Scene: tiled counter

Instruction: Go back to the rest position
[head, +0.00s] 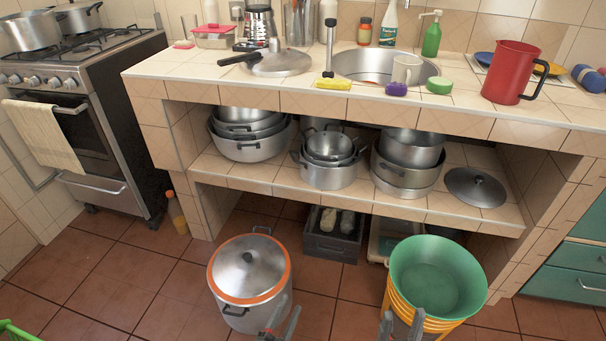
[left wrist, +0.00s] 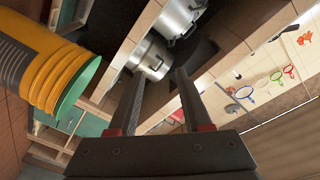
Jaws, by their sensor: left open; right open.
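My left gripper (head: 284,314) is low in the head view, in front of a large lidded pot with an orange rim (head: 217,283). Its two fingers are apart, with nothing between them. In the left wrist view the fingers (left wrist: 160,73) also stand apart and empty. My right gripper (head: 402,320) is at the bottom of the head view, in front of the yellow and orange stack under a green basin (head: 438,278). Its fingers are spread and I see nothing held between them.
Several pots stand on the shelf below. A stove (head: 95,110) is at left. Brown floor tiles (head: 130,270) are bare at lower left.

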